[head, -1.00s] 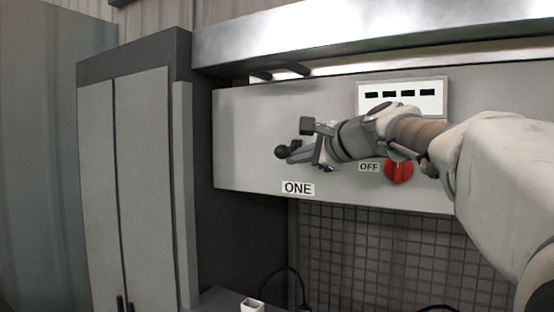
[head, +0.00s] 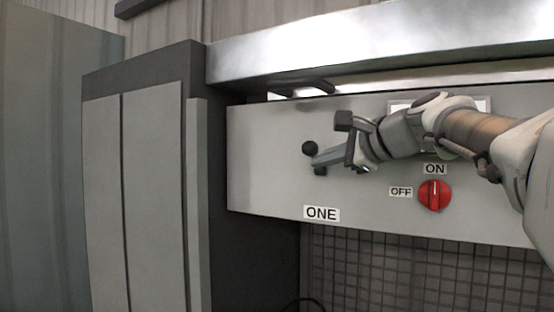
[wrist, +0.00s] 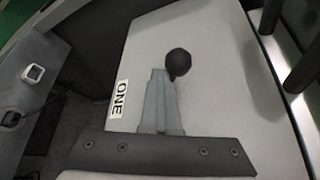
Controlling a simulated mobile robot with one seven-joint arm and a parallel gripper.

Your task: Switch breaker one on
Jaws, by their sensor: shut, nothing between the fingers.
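The breaker one lever ends in a black round knob (head: 309,148) on the grey panel (head: 262,150), above and slightly left of the white label ONE (head: 321,213). The knob also shows in the wrist view (wrist: 178,63). My gripper (head: 317,163) is shut and empty. Its fingertips are just below the knob in the head view. In the wrist view my gripper (wrist: 161,78) has its tips right beside the knob, on the side of the label; I cannot tell whether they touch. The lever's shaft is not clearly visible.
A red rotary switch (head: 435,195) with OFF and ON labels is right of my gripper, its white mark upright. A metal ledge (head: 300,60) overhangs the panel, with dark handles (head: 305,88) beneath. A grey cabinet (head: 150,190) stands left. The panel left of the knob is clear.

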